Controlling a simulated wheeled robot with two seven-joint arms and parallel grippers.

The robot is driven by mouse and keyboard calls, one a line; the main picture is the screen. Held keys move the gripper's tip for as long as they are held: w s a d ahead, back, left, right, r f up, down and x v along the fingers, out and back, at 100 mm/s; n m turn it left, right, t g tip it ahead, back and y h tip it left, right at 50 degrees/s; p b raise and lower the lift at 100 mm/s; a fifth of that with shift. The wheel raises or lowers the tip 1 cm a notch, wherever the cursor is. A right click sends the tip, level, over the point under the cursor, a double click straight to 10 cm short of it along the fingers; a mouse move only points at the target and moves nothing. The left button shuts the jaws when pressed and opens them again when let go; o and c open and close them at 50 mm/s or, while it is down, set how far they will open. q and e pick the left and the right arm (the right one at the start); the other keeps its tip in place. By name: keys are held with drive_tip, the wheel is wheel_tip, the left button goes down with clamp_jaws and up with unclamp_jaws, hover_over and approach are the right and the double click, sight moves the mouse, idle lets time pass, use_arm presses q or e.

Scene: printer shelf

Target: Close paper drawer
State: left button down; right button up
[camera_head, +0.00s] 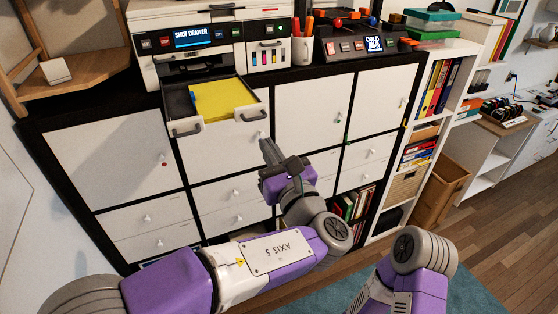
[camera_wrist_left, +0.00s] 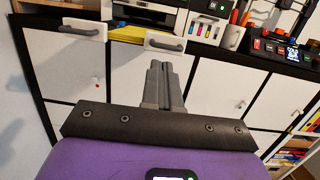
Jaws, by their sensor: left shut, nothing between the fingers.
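The paper drawer (camera_head: 237,113) sticks out from the white printer (camera_head: 147,17) on top of the cabinet. It is open, with yellow paper (camera_head: 220,98) showing inside. Two dark handles are on its front, a left one (camera_head: 187,132) and a right one (camera_head: 251,117); both also show in the left wrist view, the left one (camera_wrist_left: 80,30) and the right one (camera_wrist_left: 165,45). My left gripper (camera_head: 266,146) is shut and empty, below and slightly right of the right handle, apart from it. Its closed fingers (camera_wrist_left: 160,65) point toward the cabinet. My right gripper is out of view.
The white-doored cabinet (camera_head: 315,110) with small knobs stands below the printer. A pen cup (camera_head: 303,48) and a dark button panel (camera_head: 360,45) stand right of it. A bookshelf (camera_head: 440,100) is farther right. A wooden stand (camera_head: 80,70) is at left.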

use_arm(q)
drive_tip(key=p+x, duration=0.1)
drive_tip(key=x, duration=0.5)
drive_tip(key=shift+w, duration=0.4)
drive_tip(key=shift+a, duration=0.15)
